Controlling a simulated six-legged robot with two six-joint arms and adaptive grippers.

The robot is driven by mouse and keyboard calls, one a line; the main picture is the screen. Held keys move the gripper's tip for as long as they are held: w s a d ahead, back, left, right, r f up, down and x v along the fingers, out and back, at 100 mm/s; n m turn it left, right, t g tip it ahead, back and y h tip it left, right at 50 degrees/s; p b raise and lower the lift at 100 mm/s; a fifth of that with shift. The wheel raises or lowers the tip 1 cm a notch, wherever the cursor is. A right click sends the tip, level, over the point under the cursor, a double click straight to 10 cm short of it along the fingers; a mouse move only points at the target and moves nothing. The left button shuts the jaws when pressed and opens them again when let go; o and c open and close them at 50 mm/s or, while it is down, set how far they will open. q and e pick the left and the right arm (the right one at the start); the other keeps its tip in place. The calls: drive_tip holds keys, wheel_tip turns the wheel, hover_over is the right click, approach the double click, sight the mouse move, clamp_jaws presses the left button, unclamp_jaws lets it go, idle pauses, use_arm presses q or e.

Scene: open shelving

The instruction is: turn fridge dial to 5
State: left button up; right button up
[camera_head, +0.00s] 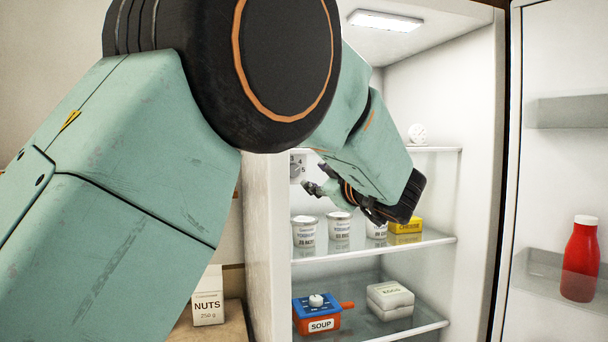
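The fridge dial (297,168) is a small grey knob on a pale plate at the left of the fridge interior, above the yoghurt cups. The digits 3, 4 and 5 show around its upper right side. Its pointer is too small to read. My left arm reaches in from the left across the view. My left gripper (317,187) is just right of and below the dial, with its fingertips pointing left towards it. The fingers look apart with nothing between them, and a small gap seems to separate them from the dial. My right gripper is not in view.
Several yoghurt cups (306,232) and a yellow cheese box (406,227) stand on the glass shelf below the gripper. A soup container (318,314) and an egg box (390,299) are lower. The open door holds a red bottle (581,260). A nuts box (208,300) stands outside.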

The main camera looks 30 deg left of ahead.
sight(295, 171)
use_arm(q)
drive_tip(key=a, duration=0.3)
drive_tip(key=a+r, duration=0.1)
drive_tip(key=a, duration=0.1)
drive_tip(key=w, duration=0.1)
drive_tip(key=w+a, duration=0.1)
drive_tip(key=w+f, duration=0.1)
drive_tip(key=shift+w+a+p, duration=0.2)
drive_tip(key=shift+a+p, duration=0.2)
drive_tip(key=shift+w, duration=0.15)
drive_tip(key=shift+s+a+r, duration=0.15)
drive_tip(key=shift+s+r, duration=0.3)
drive_tip(key=shift+s, duration=0.35)
drive_tip(key=shift+a, duration=0.1)
drive_tip(key=shift+c, duration=0.7)
drive_tip(key=shift+w+d+f, duration=0.25)
drive_tip(key=shift+w, duration=0.2)
drive_tip(key=c, duration=0.5)
drive_tip(key=shift+s+a, duration=0.15)
clamp_jaws()
